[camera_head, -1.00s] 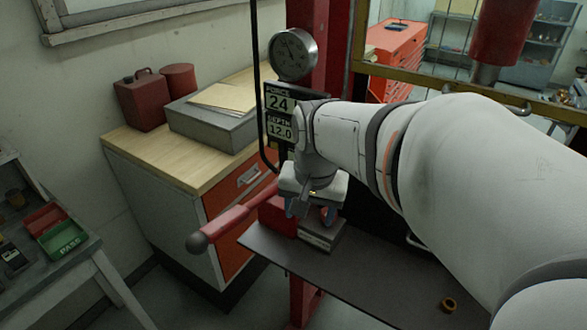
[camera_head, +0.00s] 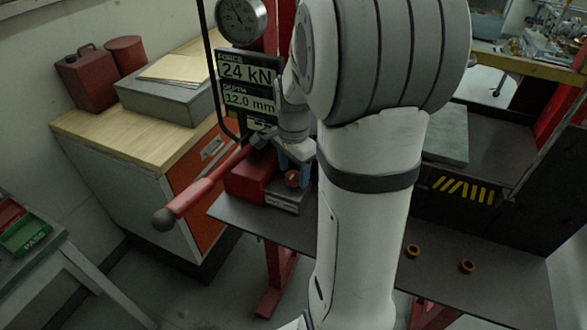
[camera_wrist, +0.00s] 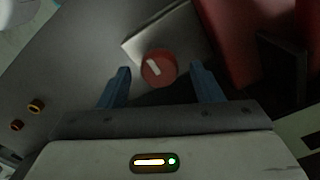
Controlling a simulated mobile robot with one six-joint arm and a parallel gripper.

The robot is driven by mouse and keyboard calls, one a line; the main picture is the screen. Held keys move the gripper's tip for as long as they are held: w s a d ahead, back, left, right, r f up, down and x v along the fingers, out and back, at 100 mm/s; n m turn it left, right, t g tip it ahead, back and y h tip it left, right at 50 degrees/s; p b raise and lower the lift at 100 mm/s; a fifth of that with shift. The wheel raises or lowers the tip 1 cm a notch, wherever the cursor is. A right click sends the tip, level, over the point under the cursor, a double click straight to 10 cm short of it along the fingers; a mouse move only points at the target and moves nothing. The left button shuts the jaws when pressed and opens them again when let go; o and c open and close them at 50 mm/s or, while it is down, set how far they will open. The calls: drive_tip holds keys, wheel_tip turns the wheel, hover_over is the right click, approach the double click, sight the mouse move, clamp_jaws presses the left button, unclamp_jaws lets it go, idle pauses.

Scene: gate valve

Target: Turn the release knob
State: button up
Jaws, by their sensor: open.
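The release knob (camera_wrist: 158,68) is a round red knob with a white bar mark, on a grey block beside a red housing. In the wrist view it lies beyond my fingertips, roughly between their lines. In the head view the knob (camera_head: 292,178) shows just by my blue fingers. My gripper (camera_wrist: 160,82) is open, with a blue finger on each side and nothing between them. In the head view my gripper (camera_head: 293,162) is partly hidden by its own wrist. I cannot tell whether a finger touches the knob.
A display (camera_head: 247,85) and a round gauge (camera_head: 241,20) stand behind. Two brass rings (camera_head: 467,266) lie on the dark bench plate. A wooden-topped cabinet (camera_head: 130,130) is at left.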

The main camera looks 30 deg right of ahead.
drive_tip(key=shift+f, duration=0.45)
drive_tip(key=shift+c, duration=0.3)
drive_tip(key=c, duration=0.9)
